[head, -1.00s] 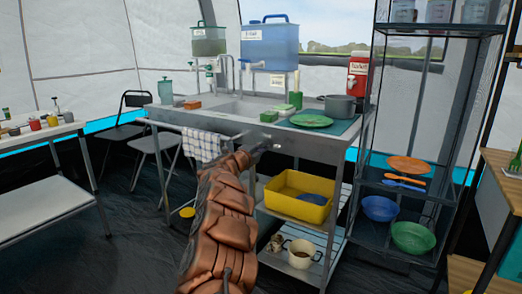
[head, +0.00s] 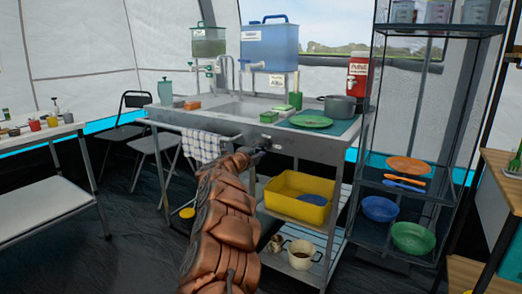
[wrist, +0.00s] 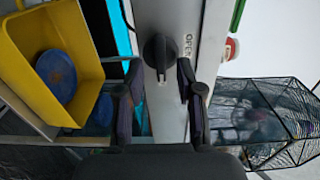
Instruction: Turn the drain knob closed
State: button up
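The drain knob (wrist: 158,52) is a dark round knob with a pointed handle on the sink unit's grey front panel (wrist: 172,15). The word OPEN is printed beside it, on the right in the wrist view. My gripper (wrist: 159,78) is open, with one dark finger on either side of the knob's pointed end. Gaps show between the fingers and the handle, and nothing is held. In the head view my gripper (head: 262,145) is small and dark at the panel below the sink (head: 238,108). The knob cannot be made out clearly there.
A yellow tub (head: 290,198) stands on the shelf under the sink, left of my gripper in the wrist view. A checked towel (head: 202,147) hangs at the left front. A green plate (head: 311,121) and grey pot (head: 340,106) stand on the counter. A rack (head: 420,150) stands at right.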

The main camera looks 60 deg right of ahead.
jog(key=a, duration=1.1)
jog(key=shift+s, duration=0.2)
dwell(0.4)
